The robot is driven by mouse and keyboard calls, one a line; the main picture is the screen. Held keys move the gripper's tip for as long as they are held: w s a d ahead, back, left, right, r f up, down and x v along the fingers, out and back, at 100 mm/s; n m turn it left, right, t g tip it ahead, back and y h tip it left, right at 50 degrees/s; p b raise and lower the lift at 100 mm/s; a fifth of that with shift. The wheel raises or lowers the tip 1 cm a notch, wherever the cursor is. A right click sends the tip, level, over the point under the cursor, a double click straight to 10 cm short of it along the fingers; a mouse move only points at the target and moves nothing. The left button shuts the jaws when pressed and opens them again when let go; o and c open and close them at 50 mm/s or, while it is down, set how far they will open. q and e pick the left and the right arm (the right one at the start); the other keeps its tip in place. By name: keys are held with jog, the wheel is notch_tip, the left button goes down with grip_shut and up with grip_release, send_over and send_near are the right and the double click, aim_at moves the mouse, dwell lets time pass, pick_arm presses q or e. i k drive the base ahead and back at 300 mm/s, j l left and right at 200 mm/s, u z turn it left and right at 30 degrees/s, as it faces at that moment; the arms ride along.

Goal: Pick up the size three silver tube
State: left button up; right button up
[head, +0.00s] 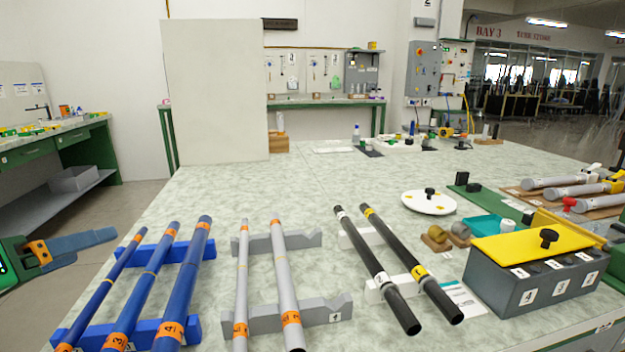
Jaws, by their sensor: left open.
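Two silver tubes lie side by side on a grey notched rack (318,308) in the head view. The left one is a thin silver tube (242,277). The right one is a thicker silver tube (283,272). Both have orange number bands at the near end, but I cannot read the digits surely. The rack's right notch is empty, with a small white label below it. My left gripper (108,236) is open and empty at the far left, beyond the table's left edge and well apart from the tubes. My right gripper is out of view.
Several blue tubes (150,275) lie on a blue rack (190,334) left of the silver ones. Two black tubes (385,268) lie on white supports to the right. A grey box (490,290) with a yellow lid stands at right. The table's middle is clear behind the racks.

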aim_at(293, 334)
jog(key=k, duration=0.95)
